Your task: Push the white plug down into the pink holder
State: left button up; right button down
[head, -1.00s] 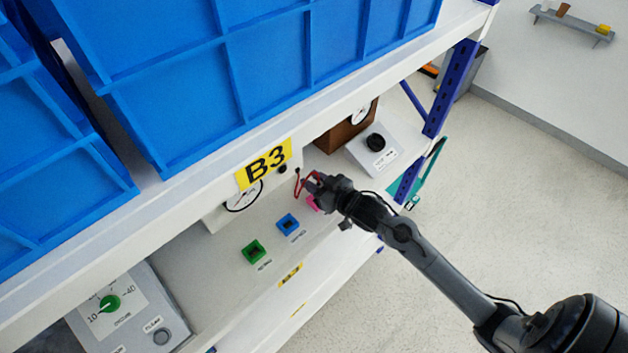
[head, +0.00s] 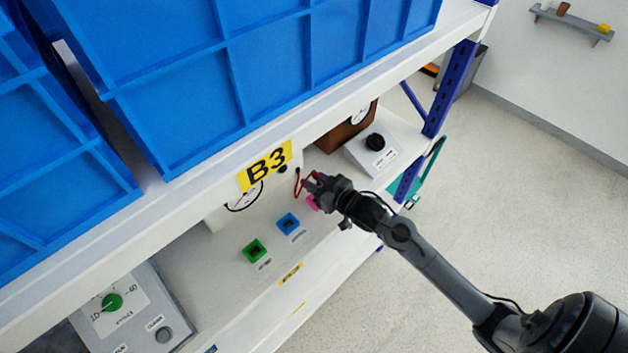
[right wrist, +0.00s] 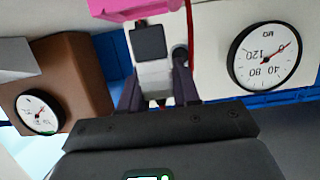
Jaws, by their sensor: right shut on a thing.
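The pink holder (head: 312,203) sits on the lower shelf surface, partly hidden by my right gripper (head: 316,182). It also shows at the top of the right wrist view (right wrist: 140,9), cut off by the edge. In that view my right gripper (right wrist: 157,90) is shut on the white plug (right wrist: 154,74), which has a dark square part on it. The plug is close to the holder; whether they touch cannot be told. In the head view the plug is hidden by the gripper. A red cable (head: 297,183) loops beside the gripper. My left gripper is out of view.
A blue holder (head: 288,223) and a green holder (head: 254,250) stand in line with the pink one. A brown gauge box (head: 343,133) and a grey box with a black knob (head: 375,142) stand behind.

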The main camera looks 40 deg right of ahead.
jog(key=shift+f, duration=0.35)
jog(key=shift+f+b, duration=0.55)
jog(key=shift+f, duration=0.65)
jog(key=c, duration=0.7)
grip_release()
jog(key=shift+c, duration=0.2)
jog(key=shift+s, duration=0.15)
jog(key=v, duration=1)
jog(key=shift+s+r, duration=0.15)
jog(key=shift+s, duration=0.1)
